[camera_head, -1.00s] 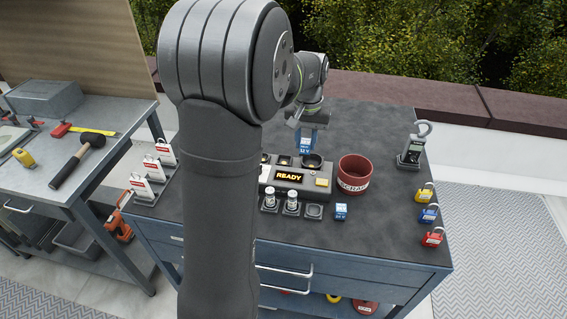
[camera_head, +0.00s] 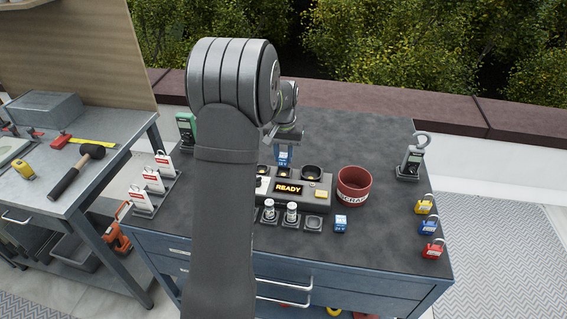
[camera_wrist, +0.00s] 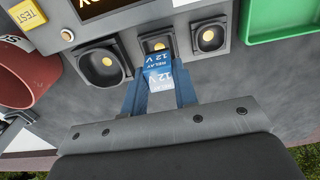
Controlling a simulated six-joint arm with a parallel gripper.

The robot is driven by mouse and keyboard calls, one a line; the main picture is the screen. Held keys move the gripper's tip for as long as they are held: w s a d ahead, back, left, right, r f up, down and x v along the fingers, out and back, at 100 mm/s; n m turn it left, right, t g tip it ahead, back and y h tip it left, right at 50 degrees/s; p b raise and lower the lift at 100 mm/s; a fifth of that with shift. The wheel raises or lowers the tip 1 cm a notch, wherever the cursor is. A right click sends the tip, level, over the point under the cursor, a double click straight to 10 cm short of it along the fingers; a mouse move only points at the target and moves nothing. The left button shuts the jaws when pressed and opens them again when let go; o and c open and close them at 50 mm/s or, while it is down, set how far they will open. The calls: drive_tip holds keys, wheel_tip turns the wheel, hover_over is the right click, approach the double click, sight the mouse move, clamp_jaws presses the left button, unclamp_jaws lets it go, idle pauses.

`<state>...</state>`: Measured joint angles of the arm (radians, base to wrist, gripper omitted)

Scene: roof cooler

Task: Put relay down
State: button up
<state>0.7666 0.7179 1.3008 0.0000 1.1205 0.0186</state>
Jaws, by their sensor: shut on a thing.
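My gripper (camera_wrist: 158,97) is shut on a blue and white relay (camera_wrist: 160,76) marked RELAY 12 V. In the head view the relay (camera_head: 283,157) hangs below my gripper at the back of the dark tester (camera_head: 318,187), whose display reads READY. In the wrist view the relay is right at the middle socket (camera_wrist: 155,43), partly covering it. I cannot tell whether the relay touches the socket. A larger round-holed socket (camera_wrist: 102,66) is to the left and another square one (camera_wrist: 210,37) to the right. My arm hides the tester's left end in the head view.
A red scrap bin (camera_head: 354,187) stands right of the tester. A second blue relay (camera_head: 340,224) and small holders with cylindrical parts (camera_head: 291,212) are in front. A green tray (camera_wrist: 280,18) shows in the wrist view. Padlocks (camera_head: 428,227) line the right edge.

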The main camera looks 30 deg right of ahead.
sight(284, 155)
drive_tip(key=shift+f, duration=1.75)
drive_tip(key=shift+f, duration=0.15)
drive_tip(key=o, duration=1)
wheel_tip(284, 155, up, 12)
drive_tip(key=shift+r, duration=0.15)
wheel_tip(284, 155, down, 12)
drive_tip(key=shift+r, duration=1.75)
